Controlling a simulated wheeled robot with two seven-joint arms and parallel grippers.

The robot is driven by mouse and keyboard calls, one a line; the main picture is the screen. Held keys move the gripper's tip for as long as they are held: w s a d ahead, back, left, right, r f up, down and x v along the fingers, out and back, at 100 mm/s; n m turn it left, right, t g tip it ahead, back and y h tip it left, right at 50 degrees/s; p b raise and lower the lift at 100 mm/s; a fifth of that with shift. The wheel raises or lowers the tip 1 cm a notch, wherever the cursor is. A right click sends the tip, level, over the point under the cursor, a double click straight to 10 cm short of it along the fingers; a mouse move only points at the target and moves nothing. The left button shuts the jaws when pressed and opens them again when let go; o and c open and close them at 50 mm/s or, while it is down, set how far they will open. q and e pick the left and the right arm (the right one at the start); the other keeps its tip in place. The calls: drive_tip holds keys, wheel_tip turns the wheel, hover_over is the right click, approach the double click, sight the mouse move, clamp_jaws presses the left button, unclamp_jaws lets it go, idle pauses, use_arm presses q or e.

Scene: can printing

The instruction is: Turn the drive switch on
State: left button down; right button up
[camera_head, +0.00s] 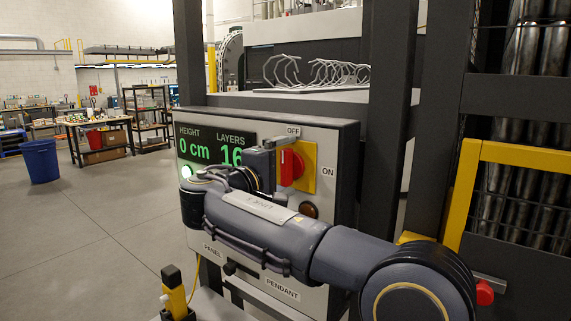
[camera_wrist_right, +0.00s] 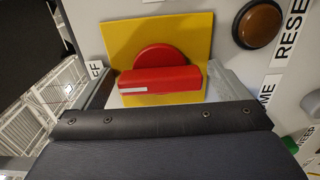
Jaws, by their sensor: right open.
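The drive switch (camera_head: 291,167) is a red rotary handle on a yellow plate (camera_head: 308,160) on the grey control panel. Its handle stands upright, in line with the OFF label; the ON label is to its right. In the right wrist view the red handle (camera_wrist_right: 160,80) lies across the picture, its white mark toward the OFF label. My right gripper (camera_head: 276,153) is open at the switch. In the wrist view its fingers (camera_wrist_right: 160,88) show at the two ends of the handle; contact cannot be told. My left gripper is not in view.
An amber button (camera_wrist_right: 258,24) sits beside the switch. A yellow guard frame (camera_head: 525,155) and dark posts stand right. Open floor lies left.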

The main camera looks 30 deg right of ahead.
drive_tip(key=shift+d, duration=0.1)
drive_tip(key=c, duration=1)
drive_tip(key=shift+f+m+b, duration=0.25)
drive_tip(key=shift+m+b, duration=0.45)
drive_tip(key=shift+b, duration=0.5)
drive_tip(key=m+b, duration=0.5)
drive_tip(key=shift+b, duration=0.35)
drive_tip(key=m+b, duration=0.3)
drive_tip(key=shift+m, duration=0.4)
drive_tip(key=m+b, duration=0.2)
drive_tip(key=shift+m, duration=0.4)
drive_tip(key=m+b, duration=0.2)
drive_tip(key=m, duration=0.2)
drive_tip(key=shift+r+m, duration=0.15)
drive_tip(key=shift+m, duration=0.15)
drive_tip(key=shift+b, duration=0.3)
